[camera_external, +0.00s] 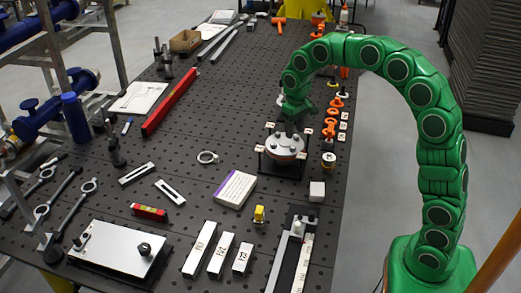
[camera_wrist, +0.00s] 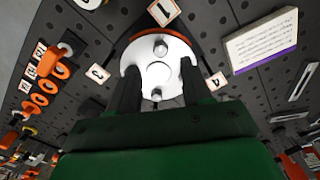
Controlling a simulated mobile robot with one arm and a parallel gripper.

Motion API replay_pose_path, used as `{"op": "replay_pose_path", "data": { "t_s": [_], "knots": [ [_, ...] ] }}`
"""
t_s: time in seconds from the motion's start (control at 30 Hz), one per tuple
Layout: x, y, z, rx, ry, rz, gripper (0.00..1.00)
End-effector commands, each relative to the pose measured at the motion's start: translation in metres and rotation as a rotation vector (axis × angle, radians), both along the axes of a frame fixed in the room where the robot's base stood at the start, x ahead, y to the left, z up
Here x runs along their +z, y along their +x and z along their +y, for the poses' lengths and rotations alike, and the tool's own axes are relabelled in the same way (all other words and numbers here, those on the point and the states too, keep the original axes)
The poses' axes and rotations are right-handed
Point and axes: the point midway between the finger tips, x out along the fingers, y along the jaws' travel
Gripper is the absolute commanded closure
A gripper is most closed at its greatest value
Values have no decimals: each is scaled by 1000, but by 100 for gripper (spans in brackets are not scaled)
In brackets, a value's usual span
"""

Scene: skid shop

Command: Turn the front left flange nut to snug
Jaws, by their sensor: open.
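The flange (camera_external: 284,147) is a round pale disc with an orange rim, on a dark stand on the perforated table. In the wrist view the flange (camera_wrist: 158,72) fills the upper middle. One nut (camera_wrist: 160,48) shows beyond my fingertips, and another nut (camera_wrist: 156,94) shows between my fingers, nearer my palm. I cannot tell which one is the front left nut. My gripper (camera_wrist: 160,68) is open, its two dark fingers apart over the flange face. In the external view my gripper (camera_external: 290,126) is just above the flange; contact is unclear and the far nuts are partly hidden.
Orange parts (camera_external: 330,127) line the right edge. A red level (camera_external: 170,103) lies to the left.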

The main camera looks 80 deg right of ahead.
Motion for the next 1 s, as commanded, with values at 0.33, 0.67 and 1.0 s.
{"op": "replay_pose_path", "data": {
  "t_s": [0.33,0.67,1.0],
  "knots": [
    [13,-8,22,31,4,3,51],
    [20,-27,61,88,13,14,51],
    [27,-53,102,150,21,27,51]
  ]
}}
